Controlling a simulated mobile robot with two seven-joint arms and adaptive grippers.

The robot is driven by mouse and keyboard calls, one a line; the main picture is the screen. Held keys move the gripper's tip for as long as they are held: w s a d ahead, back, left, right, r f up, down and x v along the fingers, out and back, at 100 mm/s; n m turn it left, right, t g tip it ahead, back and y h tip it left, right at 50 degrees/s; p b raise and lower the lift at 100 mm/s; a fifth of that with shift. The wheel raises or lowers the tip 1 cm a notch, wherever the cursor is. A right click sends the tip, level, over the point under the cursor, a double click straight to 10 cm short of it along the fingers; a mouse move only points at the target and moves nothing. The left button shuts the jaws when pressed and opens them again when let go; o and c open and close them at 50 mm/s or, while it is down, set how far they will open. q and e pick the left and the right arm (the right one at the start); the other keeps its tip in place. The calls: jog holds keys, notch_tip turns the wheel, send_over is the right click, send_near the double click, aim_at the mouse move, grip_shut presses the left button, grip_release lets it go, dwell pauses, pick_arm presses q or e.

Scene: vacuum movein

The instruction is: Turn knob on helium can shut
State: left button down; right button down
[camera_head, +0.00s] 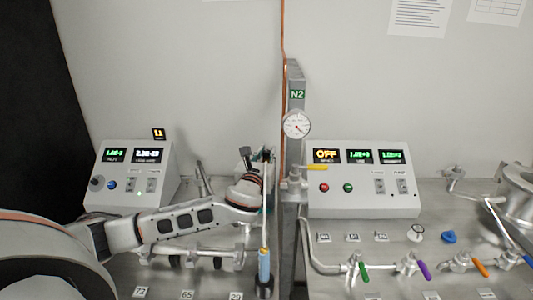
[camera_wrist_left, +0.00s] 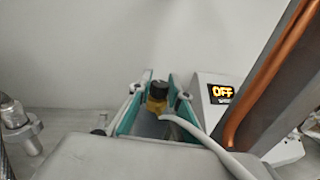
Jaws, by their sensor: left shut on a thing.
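My left gripper (camera_head: 257,156) is at the back of the table, left of the copper pipe. In the left wrist view its teal-padded fingers (camera_wrist_left: 158,84) stand on either side of a black knob (camera_wrist_left: 159,90) on a yellow valve (camera_wrist_left: 155,105), and it is shut on the knob. The body of the helium can is mostly hidden by the fingers and the wrist. A pale hose (camera_wrist_left: 195,133) runs from the valve to the lower right. In the head view the knob and can are hard to make out behind my wrist. My right gripper is not in view.
A control box (camera_head: 129,173) stands left and another (camera_head: 361,181) right, reading OFF. A grey N2 column (camera_head: 296,80) with a round gauge (camera_head: 297,125) and a copper pipe (camera_head: 283,40) rises beside my gripper. A blue-handled wand (camera_head: 264,266) stands in front. Valves with coloured handles (camera_head: 425,270) lie front right.

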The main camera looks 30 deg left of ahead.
pick_arm(q)
jog(key=shift+r, duration=0.1)
dwell(0.3)
jog(key=c, duration=1.8)
grip_release()
jog(key=shift+c, duration=0.2)
jog(key=v, duration=1.2)
jog(key=shift+d, duration=0.1)
